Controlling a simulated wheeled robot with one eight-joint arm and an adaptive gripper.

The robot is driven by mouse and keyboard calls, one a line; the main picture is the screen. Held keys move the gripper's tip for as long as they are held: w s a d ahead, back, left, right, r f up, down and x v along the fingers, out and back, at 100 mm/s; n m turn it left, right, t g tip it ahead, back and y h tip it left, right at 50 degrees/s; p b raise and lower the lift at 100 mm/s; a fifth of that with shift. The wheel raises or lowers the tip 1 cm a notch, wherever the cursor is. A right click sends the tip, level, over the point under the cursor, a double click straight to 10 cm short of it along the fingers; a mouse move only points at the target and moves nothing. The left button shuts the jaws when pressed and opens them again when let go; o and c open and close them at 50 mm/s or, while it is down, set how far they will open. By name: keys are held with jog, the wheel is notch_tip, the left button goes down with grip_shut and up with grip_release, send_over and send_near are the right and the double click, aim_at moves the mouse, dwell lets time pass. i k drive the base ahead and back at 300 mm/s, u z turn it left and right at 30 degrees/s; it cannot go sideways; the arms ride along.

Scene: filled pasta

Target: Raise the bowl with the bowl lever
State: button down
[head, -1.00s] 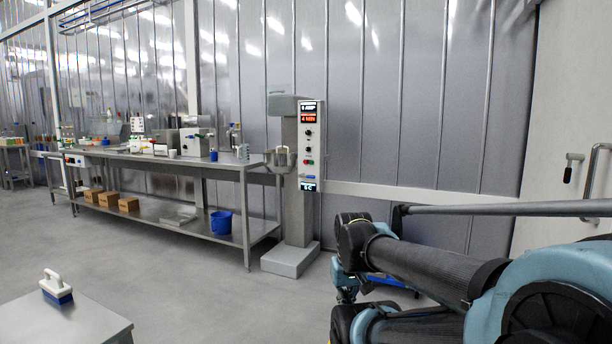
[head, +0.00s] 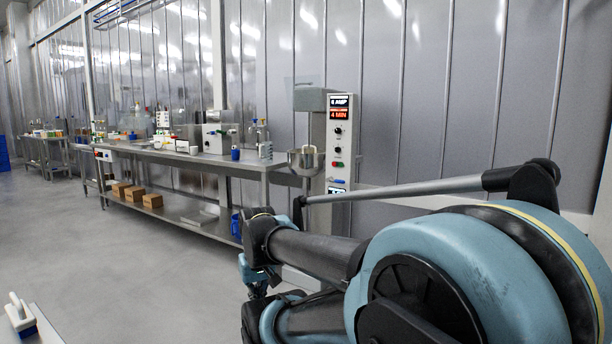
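The mixer (head: 310,101) stands upright against the metal wall, with a tall control panel (head: 341,141) showing lit displays, knobs and buttons. Its metal bowl (head: 305,160) sits on the left side of the column, below the mixer head. A separate bowl lever cannot be made out at this size. My arm fills the lower right and covers the mixer's base. The part of my arm nearest the mixer hangs low in front of it, and the fingers of my gripper cannot be made out.
A long steel table (head: 188,158) runs left of the mixer with machines and containers on it. Cardboard boxes (head: 152,200) and a blue bucket (head: 236,226) are on its lower shelf. A white-handled brush (head: 20,314) is at bottom left. The grey floor (head: 120,270) between is open.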

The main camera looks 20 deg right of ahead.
aim_at(330, 178)
jog(key=z, duration=0.25)
jog(key=i, duration=1.05)
jog(key=z, duration=0.75)
jog(key=i, duration=0.35)
jog(key=z, duration=0.25)
